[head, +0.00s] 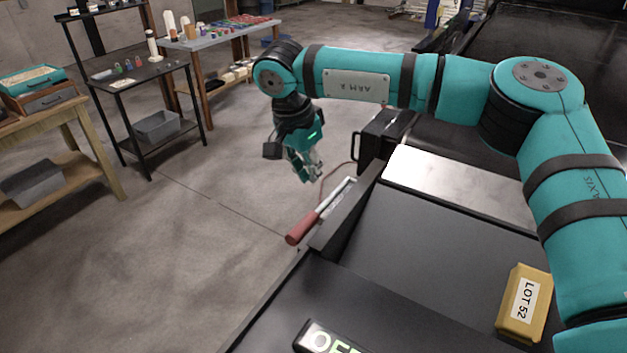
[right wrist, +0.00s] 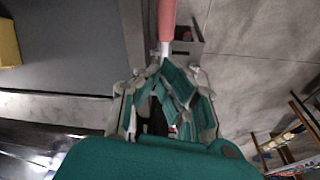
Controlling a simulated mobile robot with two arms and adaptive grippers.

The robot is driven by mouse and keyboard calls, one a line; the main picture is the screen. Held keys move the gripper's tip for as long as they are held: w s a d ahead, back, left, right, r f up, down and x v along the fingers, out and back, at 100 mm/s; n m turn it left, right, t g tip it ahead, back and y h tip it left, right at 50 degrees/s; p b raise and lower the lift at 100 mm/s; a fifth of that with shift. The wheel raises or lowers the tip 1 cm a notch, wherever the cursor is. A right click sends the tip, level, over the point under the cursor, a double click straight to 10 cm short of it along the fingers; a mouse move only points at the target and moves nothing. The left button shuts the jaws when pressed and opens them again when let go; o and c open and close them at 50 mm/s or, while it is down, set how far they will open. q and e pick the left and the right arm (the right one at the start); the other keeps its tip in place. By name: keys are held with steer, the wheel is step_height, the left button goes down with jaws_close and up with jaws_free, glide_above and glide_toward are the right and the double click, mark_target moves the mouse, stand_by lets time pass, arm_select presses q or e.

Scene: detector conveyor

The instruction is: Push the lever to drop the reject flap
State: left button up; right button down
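The lever (head: 303,229) has a red grip and a pale metal shaft, and it slants beside the dark side rail of the conveyor (head: 430,260). In the right wrist view the lever (right wrist: 167,22) is beyond the fingertips, near the top centre. My right gripper (head: 312,173) hangs above and behind the lever, apart from it. Its fingers (right wrist: 160,75) come close together at the tips in the right wrist view, holding nothing visible; whether they are fully shut is unclear. I cannot tell which part is the reject flap. My left gripper is not in view.
A yellow box labelled LOT 52 (head: 526,303) lies on the conveyor at the right. A bright metal plate (head: 460,185) crosses the conveyor. A black box (head: 382,136) stands behind the lever. Open floor (head: 190,250) lies left; workbenches stand at the back left.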

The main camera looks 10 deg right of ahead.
steer(key=shift+a, duration=0.1)
steer(key=shift+s+a+r, duration=0.3)
steer(key=shift+s+a, duration=0.1)
steer(key=shift+a, duration=0.35)
steer(key=shift+s+a+r, duration=0.3)
steer(key=shift+s+a, duration=0.1)
steer(key=shift+a, duration=0.3)
steer(key=v, duration=1.2)
steer(key=shift+a, duration=0.1)
